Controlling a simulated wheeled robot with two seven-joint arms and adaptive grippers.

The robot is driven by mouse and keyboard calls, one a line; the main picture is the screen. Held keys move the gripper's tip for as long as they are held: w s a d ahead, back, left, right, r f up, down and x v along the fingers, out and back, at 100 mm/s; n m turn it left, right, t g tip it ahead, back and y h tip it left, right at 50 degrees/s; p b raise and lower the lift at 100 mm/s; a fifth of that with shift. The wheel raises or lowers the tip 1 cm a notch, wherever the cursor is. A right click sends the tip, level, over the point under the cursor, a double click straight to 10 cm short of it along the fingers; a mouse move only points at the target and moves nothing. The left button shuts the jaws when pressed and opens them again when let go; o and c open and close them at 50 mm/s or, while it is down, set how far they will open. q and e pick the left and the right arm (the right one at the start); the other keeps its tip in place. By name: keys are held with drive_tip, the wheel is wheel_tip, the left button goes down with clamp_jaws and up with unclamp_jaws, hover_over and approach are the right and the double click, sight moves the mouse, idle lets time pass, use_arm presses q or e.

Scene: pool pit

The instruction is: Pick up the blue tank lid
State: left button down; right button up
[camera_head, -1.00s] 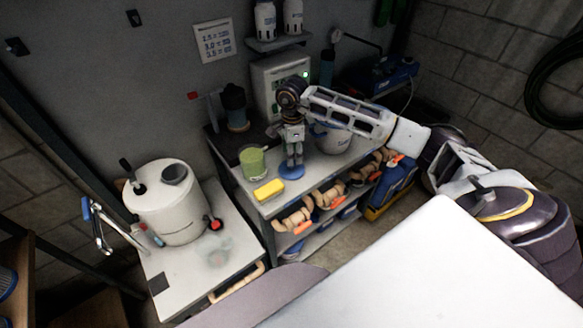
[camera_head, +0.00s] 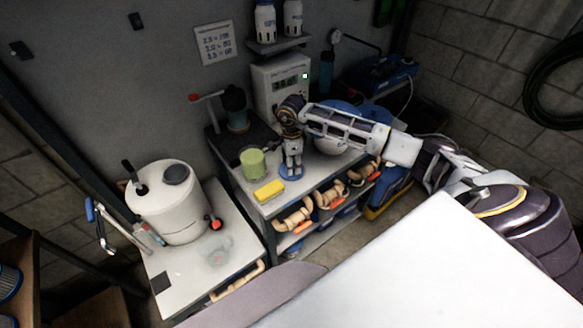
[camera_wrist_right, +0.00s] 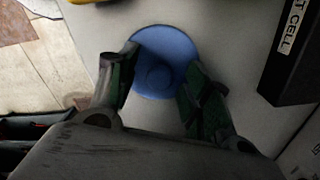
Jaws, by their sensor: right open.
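The blue tank lid (camera_head: 291,171) is a round blue disc lying flat on the workbench top near its front edge. In the right wrist view the lid (camera_wrist_right: 160,62) shows a raised round knob at its middle. My right gripper (camera_head: 291,172) points straight down over the lid. In the right wrist view its two fingers (camera_wrist_right: 155,88) are open, one on each side of the knob and overlapping the disc's edges in the picture. I cannot tell whether they touch the lid. My left gripper is not in view.
A yellow sponge (camera_head: 269,190) and a green cup (camera_head: 252,162) stand left of the lid. A black box (camera_wrist_right: 296,50) is close by in the wrist view. A white tank (camera_head: 172,212) stands on the left table (camera_head: 185,275).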

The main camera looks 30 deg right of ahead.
drive_tip(key=shift+f, duration=0.4)
clamp_jaws()
idle(0.4)
drive_tip(key=shift+r, duration=0.15)
drive_tip(key=shift+r+b, duration=0.9)
drive_tip(key=shift+r, duration=4)
drive_tip(key=shift+s+f, duration=0.1)
